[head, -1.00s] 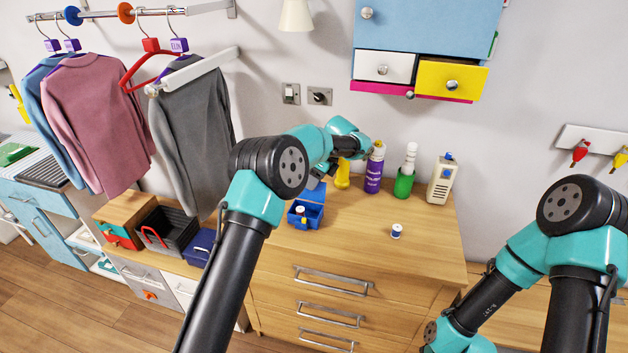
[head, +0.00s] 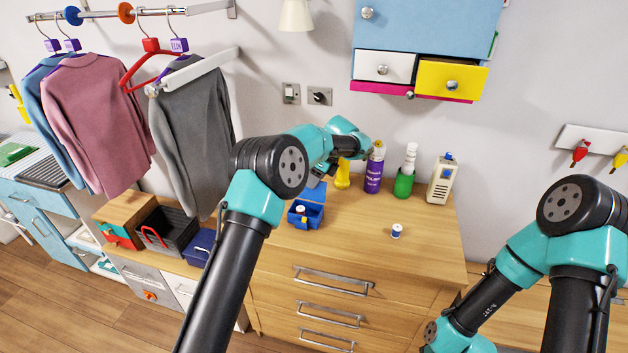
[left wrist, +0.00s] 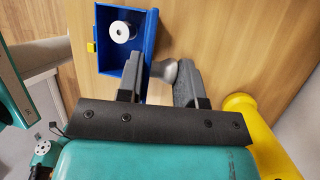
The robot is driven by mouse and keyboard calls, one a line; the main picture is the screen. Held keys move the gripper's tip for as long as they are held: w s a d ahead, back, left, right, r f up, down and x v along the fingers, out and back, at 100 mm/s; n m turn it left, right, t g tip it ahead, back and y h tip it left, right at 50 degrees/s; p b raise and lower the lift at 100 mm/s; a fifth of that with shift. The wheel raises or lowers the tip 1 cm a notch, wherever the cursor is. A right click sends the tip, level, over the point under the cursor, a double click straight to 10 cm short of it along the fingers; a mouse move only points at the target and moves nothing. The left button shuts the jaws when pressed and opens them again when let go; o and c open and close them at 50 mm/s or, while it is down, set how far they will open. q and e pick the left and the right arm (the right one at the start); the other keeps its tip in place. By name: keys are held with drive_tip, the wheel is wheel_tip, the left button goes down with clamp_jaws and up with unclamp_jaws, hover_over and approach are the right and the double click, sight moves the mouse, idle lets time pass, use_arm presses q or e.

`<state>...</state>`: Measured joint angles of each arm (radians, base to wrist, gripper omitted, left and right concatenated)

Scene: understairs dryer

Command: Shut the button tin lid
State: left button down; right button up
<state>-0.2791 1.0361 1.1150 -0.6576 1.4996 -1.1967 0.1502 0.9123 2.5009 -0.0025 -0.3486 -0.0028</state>
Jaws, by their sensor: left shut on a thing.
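The blue button tin (head: 293,221) stands on the wooden chest top, its blue lid (head: 314,192) raised at the back. In the left wrist view the tin (left wrist: 105,68) holds a white spool (left wrist: 122,32) and has a yellow catch (left wrist: 91,47) on one side. My left gripper (left wrist: 160,82) is closed around the lid, with a round grey knob (left wrist: 163,70) between its fingers. In the head view my own arm mostly hides this grip. My right gripper is out of sight; only its arm shows at the right.
Behind the tin stand a yellow object (head: 343,174), a purple can (head: 373,172), a green holder with a white-topped item (head: 404,183) and a cream box (head: 441,180). A small spool (head: 397,231) stands right of the tin. The chest's front right top (head: 425,245) is clear.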

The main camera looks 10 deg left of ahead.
sight(306, 192)
use_arm(q)
drive_tip(key=shift+s+r, duration=0.1)
drive_tip(key=shift+s, duration=0.1)
drive_tip(key=shift+s+a+r+n+t, duration=0.1)
drive_tip(key=shift+s+r+n+t, duration=0.1)
drive_tip(key=shift+s+t, duration=0.45)
drive_tip(key=shift+s+r+n+t, duration=0.1)
drive_tip(key=shift+s+n+t, duration=0.15)
drive_tip(key=shift+t, duration=0.7)
drive_tip(key=shift+s+a+n+t+h, duration=0.15)
drive_tip(key=shift+s+t, duration=0.4)
drive_tip(key=shift+t, duration=0.3)
drive_tip(key=shift+s+n+t+h, duration=0.15)
drive_tip(key=shift+s+t, duration=0.35)
drive_tip(key=shift+t, duration=0.35)
drive_tip(key=c, duration=0.9)
unclamp_jaws()
drive_tip(key=v, duration=1.7)
drive_tip(key=shift+s+r, duration=0.1)
drive_tip(key=shift+r, duration=0.1)
